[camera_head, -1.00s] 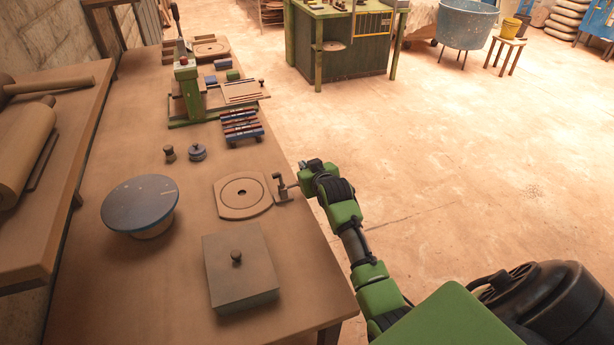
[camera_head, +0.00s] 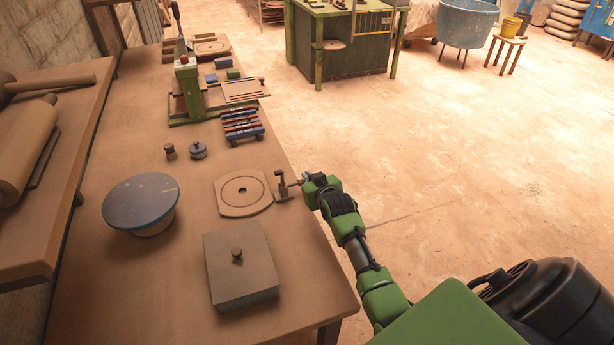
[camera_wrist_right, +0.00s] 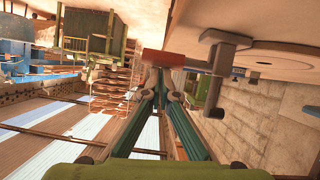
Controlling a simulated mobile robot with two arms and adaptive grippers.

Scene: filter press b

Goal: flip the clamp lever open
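The clamp (camera_head: 282,188) is a small brown-grey fitting at the right edge of the bench, beside a flat plate with a round disc (camera_head: 243,191). In the right wrist view its lever has a red grip (camera_wrist_right: 163,58) lying sideways, joined to a grey metal body (camera_wrist_right: 221,70). My right gripper (camera_head: 305,180) is at the outer side of the clamp, close to the lever. In the wrist view its fingers (camera_wrist_right: 157,76) come together at the red grip, which covers their tips. They look shut with nothing between them; I cannot tell whether they touch the grip. My left gripper is not in view.
A square lidded block (camera_head: 240,280) and a round blue-topped stand (camera_head: 140,203) are on the near bench. Small knobbed weights (camera_head: 197,151), a rack of bars (camera_head: 241,128) and a green press (camera_head: 188,92) stand farther back. The floor right of the bench is open.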

